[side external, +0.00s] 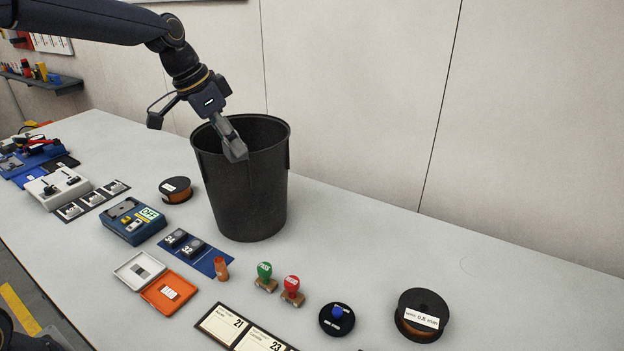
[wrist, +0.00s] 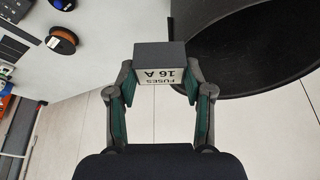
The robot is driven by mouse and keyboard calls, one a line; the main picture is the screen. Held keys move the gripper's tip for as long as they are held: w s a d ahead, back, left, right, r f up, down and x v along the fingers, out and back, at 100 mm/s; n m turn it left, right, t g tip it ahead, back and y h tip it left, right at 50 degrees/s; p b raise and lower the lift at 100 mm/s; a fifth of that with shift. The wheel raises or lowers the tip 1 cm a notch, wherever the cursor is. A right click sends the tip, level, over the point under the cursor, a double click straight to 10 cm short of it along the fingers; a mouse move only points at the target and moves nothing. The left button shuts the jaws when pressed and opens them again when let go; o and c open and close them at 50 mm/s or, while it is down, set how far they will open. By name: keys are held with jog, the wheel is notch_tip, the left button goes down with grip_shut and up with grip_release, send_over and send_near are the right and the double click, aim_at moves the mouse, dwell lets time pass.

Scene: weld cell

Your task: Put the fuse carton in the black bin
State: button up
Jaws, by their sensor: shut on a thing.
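The fuse carton (wrist: 160,64) is a small dark box with a white face marked FUSES 16 A, upside down in the wrist view. My gripper (wrist: 160,82) is shut on it, with one finger on each side. In the side external view my gripper (side external: 234,150) points down at the mouth of the black bin (side external: 243,200), and I cannot make out the carton clearly there. The bin stands upright on the bench. In the wrist view its rim and dark inside (wrist: 255,50) are just right of the carton. The bin's floor is hidden.
A wire spool (side external: 176,190) and a blue meter (side external: 134,221) stand left of the bin. Two stamps (side external: 265,277), a large spool (side external: 421,315) and an open orange case (side external: 168,291) are in front. The bench (side external: 480,270) right of the bin is clear; a wall (side external: 350,90) is behind.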

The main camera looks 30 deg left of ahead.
jog(key=w+a+f+m+g+h, duration=0.1)
jog(key=w+f+m+g+h, duration=0.2)
jog(key=w+m, duration=0.9)
jog(key=shift+m+g, duration=0.3)
jog(key=shift+g, duration=0.2)
jog(key=f, duration=0.6)
jog(key=s+f, duration=0.1)
jog(key=f, duration=1.3)
jog(key=shift+s+a+f, duration=0.1)
jog(key=shift+s+f, duration=0.1)
jog(key=shift+s, duration=0.05)
jog(key=o, duration=1)
jog(key=v, duration=0.7)
jog(key=shift+r, duration=0.35)
